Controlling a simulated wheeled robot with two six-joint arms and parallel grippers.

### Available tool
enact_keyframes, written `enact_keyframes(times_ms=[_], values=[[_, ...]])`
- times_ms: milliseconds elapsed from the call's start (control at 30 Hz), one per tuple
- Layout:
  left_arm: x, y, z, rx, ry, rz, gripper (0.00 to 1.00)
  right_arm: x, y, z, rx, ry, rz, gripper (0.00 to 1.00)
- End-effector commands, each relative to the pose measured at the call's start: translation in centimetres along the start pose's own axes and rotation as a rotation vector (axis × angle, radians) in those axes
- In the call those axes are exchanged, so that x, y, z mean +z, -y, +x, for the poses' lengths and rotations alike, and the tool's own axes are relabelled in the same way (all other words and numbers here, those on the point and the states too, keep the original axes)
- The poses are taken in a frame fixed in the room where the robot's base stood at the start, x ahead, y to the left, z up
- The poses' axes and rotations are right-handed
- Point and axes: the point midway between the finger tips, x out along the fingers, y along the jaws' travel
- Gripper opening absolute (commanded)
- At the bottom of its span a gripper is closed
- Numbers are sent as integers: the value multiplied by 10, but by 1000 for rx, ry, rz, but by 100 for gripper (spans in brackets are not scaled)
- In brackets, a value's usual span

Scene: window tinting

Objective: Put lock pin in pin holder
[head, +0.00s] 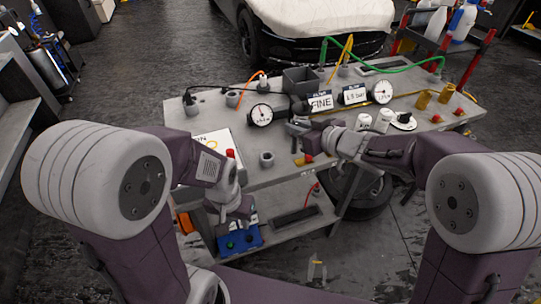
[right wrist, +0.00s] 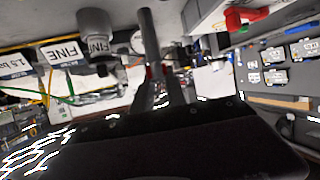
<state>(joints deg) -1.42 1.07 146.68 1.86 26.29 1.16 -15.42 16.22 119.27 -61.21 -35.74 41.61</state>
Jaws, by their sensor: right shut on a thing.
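My right gripper (head: 302,132) is over the middle of the bench, just in front of the FINE label. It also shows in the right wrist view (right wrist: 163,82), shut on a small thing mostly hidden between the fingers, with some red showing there. I cannot tell whether this is the lock pin. A short grey round holder (head: 266,158) with a dark opening stands upright on the bench's front part, left of the right gripper; it may be the pin holder. My left gripper (head: 238,208) is low at the bench's front left, above a blue box; its jaws are not clear.
A red and yellow piece (head: 304,160) lies near the bench's front edge. The blue box (head: 238,238) is on the lower shelf.

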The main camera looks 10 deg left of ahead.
Motion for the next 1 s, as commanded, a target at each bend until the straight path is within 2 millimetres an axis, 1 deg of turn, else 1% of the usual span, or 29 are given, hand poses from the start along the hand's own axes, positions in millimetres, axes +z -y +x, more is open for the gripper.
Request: enact_keyframes(times_ms=[33,100,200,300,400,533,700,767,1000], values=[[1,0,13,0,0,0,36,10,9,19,-7,1,-3,0],[2,0,20,0,0,0,36,15,18,40,-7,1,-2,0],[3,0,28,0,0,0,36,19,29,67,-5,0,-1,0],[3,1,32,0,0,0,36,21,37,86,-3,0,0,0],[3,1,33,0,0,0,36,21,40,95,0,1,-1,0],[3,1,33,0,0,0,36,22,41,97,1,0,-1,0],[5,1,48,0,0,0,36,52,41,109,1,3,2,0],[5,1,50,0,0,0,36,57,41,111,1,1,0,0],[5,1,48,0,0,0,36,57,40,111,1,-1,0,0]])
